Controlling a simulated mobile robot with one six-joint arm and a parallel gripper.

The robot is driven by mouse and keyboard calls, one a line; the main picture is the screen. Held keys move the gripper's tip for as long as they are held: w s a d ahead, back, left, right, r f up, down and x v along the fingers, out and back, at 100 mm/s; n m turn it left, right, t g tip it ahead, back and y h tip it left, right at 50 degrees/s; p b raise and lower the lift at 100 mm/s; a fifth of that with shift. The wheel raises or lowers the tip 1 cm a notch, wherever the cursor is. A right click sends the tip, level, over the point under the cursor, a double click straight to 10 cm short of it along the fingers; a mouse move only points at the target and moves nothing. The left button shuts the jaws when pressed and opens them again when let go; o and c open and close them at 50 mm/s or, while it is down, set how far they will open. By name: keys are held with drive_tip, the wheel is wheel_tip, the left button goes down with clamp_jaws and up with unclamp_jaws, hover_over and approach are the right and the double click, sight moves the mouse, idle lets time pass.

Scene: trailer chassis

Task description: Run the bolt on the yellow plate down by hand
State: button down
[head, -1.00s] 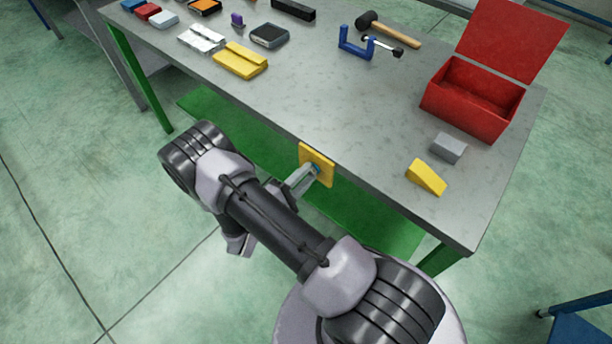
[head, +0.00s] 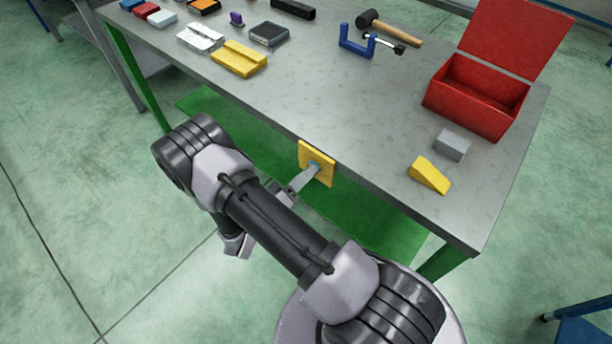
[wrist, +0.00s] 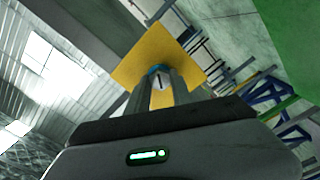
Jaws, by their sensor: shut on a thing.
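The yellow plate (head: 318,162) is fixed upright on the front edge of the workbench in the head view. It also shows in the wrist view (wrist: 143,62), tilted in the picture. My gripper (head: 311,170) reaches the plate's face from the front. In the wrist view its two fingers (wrist: 160,80) are closed on the bolt at the plate's middle. Only a bit of the blue bolt (wrist: 156,70) shows at the fingertips, against the plate. The rest of the bolt is hidden by the fingers, so I cannot tell how far it stands out.
The grey bench top (head: 330,110) is above and behind the plate. A yellow wedge (head: 429,175), a grey block (head: 453,144) and an open red toolbox (head: 476,97) stand on its right. A blue clamp (head: 357,45) and a mallet (head: 390,28) lie farther back. A green shelf (head: 375,225) is below.

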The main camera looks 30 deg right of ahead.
drive_tip(key=m+b, duration=0.2)
drive_tip(key=m, duration=0.3)
drive_tip(key=shift+f, duration=0.1)
drive_tip(key=shift+m, duration=0.3)
idle(0.4)
drive_tip(key=c, duration=1.1)
unclamp_jaws()
drive_tip(key=shift+a, duration=0.1)
drive_tip(key=p+v, duration=0.3)
drive_tip(key=v, duration=1.4)
drive_tip(key=shift+s+a, duration=0.1)
drive_tip(key=shift+a, duration=0.1)
